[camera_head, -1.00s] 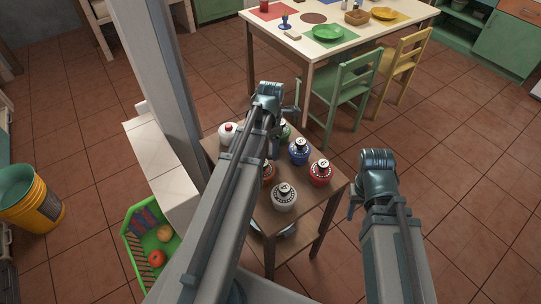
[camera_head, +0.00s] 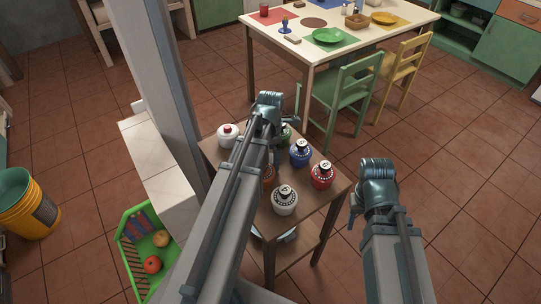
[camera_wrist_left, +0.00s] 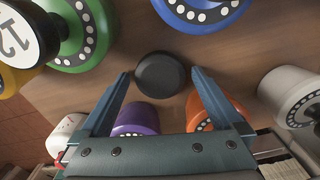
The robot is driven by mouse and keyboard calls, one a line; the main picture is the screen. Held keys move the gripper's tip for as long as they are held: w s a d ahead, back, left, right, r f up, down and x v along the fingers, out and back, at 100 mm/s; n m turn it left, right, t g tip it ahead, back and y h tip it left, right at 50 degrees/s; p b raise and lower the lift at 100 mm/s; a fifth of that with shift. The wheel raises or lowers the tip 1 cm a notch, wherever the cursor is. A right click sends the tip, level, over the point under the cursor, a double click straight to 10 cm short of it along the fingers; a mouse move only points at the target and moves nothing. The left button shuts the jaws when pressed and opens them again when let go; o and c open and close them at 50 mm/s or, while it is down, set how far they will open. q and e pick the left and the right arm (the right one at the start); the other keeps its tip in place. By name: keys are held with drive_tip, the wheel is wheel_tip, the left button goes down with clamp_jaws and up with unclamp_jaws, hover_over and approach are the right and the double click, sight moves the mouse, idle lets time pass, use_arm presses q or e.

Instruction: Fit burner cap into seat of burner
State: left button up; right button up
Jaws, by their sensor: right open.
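A small black round piece (camera_wrist_left: 160,75), which looks like the burner cap, lies on the wooden top of a small side table (camera_head: 318,212). In the left wrist view it sits between the fingertips of my left gripper (camera_head: 270,104), which are spread with visible gaps on both sides. That gripper is open and holds nothing. My right gripper (camera_head: 372,185) is open and empty, right of the small table. In the head view the left arm hides the black piece. I cannot make out a burner or its seat in these frames.
A pale counter (camera_head: 150,165) and a green basket (camera_head: 128,258) stand left. A dining table (camera_head: 340,48) stands behind.

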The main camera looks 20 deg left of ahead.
sight(271, 158)
use_arm(q)
drive_tip(key=shift+r, duration=0.1)
wheel_tip(271, 158, up, 12)
drive_tip(key=p, duration=1.3)
drive_tip(key=s+d+m, duration=0.6)
drive_tip(key=d+m, duration=0.4)
drive_tip(key=m, duration=0.5)
drive_tip(key=s+d+m+y, duration=0.1)
drive_tip(key=s+d+m, duration=0.5)
drive_tip(key=d+m, duration=0.5)
drive_tip(key=m, duration=0.5)
drive_tip(key=shift+s+r+b, duration=0.15)
drive_tip(key=shift+s+b, duration=0.1)
drive_tip(key=shift+b, duration=0.1)
